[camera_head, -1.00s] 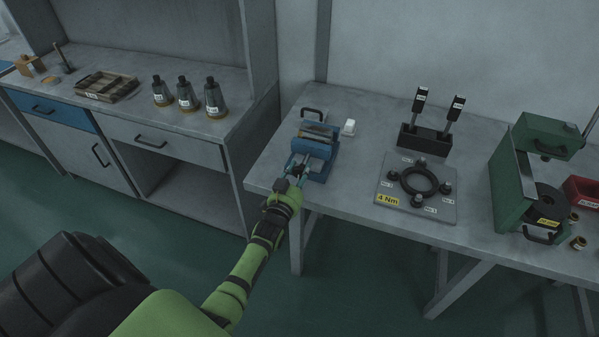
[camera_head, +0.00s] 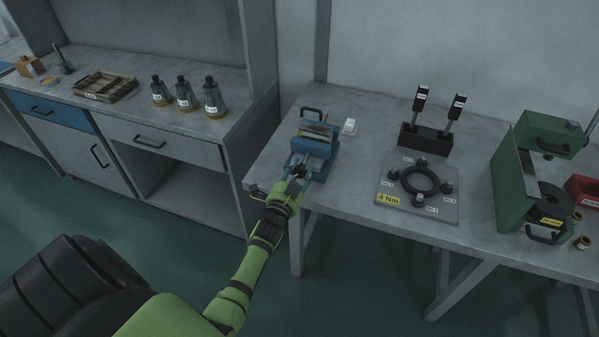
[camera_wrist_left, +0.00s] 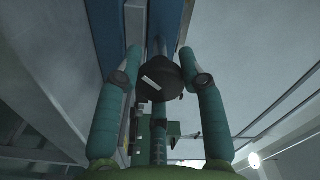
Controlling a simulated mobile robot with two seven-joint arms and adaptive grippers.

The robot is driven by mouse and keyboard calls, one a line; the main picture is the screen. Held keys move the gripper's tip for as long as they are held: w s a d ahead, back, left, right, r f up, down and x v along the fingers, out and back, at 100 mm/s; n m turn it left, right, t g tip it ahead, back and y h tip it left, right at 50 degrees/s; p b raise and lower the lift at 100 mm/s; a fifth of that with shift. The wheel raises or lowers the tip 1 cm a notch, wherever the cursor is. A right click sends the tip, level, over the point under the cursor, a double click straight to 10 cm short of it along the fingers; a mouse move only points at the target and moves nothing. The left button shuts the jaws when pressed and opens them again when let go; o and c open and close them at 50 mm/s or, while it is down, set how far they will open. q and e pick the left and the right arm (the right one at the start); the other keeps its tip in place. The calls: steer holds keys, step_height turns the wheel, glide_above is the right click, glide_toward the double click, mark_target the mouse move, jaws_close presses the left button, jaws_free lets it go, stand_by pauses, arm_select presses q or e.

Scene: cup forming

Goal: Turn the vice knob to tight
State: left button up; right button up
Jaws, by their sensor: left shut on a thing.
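The blue vice (camera_head: 314,142) stands on the grey workbench near its front left corner. Its dark round knob (camera_wrist_left: 160,78), with a short white mark, faces the camera in the left wrist view. My left gripper (camera_head: 300,176) is at the front of the vice. The white mark is tilted. The contact points are partly hidden. My right gripper is not in view.
The bench top between vice and plate is clear.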

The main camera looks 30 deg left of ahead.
arm_select(q)
steer(key=shift+s+a+f, duration=0.2)
steer(key=shift+f, duration=0.2)
steer(key=o, duration=1.1)
steer(key=shift+o, duration=0.2)
steer(key=shift+w+a+r, duration=0.1)
steer(key=shift+r, duration=0.1)
steer(key=shift+s+d, duration=0.2)
steer(key=shift+s, duration=0.1)
steer(key=v, duration=1.1)
steer(key=shift+s, duration=0.2)
